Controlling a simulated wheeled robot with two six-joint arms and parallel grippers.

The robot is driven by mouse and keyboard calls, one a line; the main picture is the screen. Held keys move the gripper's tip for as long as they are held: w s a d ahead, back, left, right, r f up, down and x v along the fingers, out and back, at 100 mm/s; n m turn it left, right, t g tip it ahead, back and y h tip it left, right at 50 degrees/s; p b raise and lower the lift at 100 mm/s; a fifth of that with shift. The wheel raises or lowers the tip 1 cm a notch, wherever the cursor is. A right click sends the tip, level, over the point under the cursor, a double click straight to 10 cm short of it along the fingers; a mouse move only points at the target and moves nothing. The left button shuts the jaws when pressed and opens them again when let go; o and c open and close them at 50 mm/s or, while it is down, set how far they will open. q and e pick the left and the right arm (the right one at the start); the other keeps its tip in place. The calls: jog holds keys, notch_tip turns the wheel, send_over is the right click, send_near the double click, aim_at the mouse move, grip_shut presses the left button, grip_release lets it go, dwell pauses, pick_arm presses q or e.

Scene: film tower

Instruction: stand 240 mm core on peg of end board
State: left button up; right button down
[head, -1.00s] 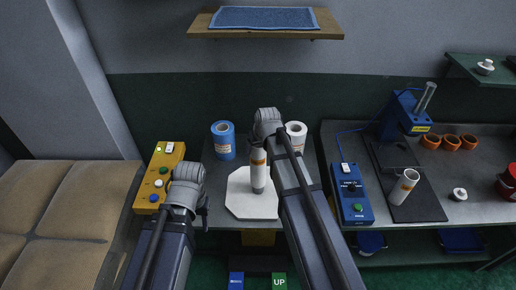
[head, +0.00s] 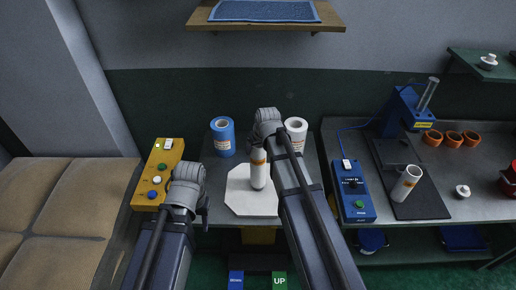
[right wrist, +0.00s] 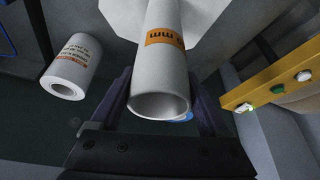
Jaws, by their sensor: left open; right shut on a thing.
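The white core with an orange band (head: 259,175) is upright over the pale octagonal end board (head: 239,204). It also shows large in the right wrist view (right wrist: 160,60). My right gripper (right wrist: 164,100) is shut on the core, with one finger on each side; in the head view my arm hides most of this grip. The peg is hidden, and I cannot tell whether the core's lower end touches the board (right wrist: 195,15). My left gripper (head: 204,207) is open and empty, left of the board and clear of it.
A blue roll (head: 223,138) and a white roll (head: 296,130) stand behind the board. A yellow button box (head: 155,181) is at left, a blue control box (head: 354,193) at right. Another banded white core (head: 407,184) is on the dark plate (head: 420,208).

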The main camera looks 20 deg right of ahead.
jog(key=shift+f+b, duration=1.5)
jog(key=shift+f, duration=0.05)
dwell(1.1)
grip_release()
jog(key=p+v, duration=0.7)
jog(key=v, duration=0.1)
jog(key=shift+f, duration=0.1)
dwell(0.4)
jog(key=s+a+f+g, duration=0.1)
jog(key=s+a+g, duration=0.2)
jog(key=s, duration=1.2)
jog(key=s+a+f+n+g+h+b, duration=0.1)
jog(key=s+a+f+n+g+b, duration=0.1)
jog(key=s+a+f+b, duration=0.4)
jog(key=a+f+n+b, duration=0.1)
jog(key=a+f+b, duration=0.1)
jog(key=a+f, duration=0.1)
jog(key=shift+a+f+h+b, duration=0.2)
jog(key=shift+a+h+b, duration=0.2)
jog(key=shift+a, duration=0.4)
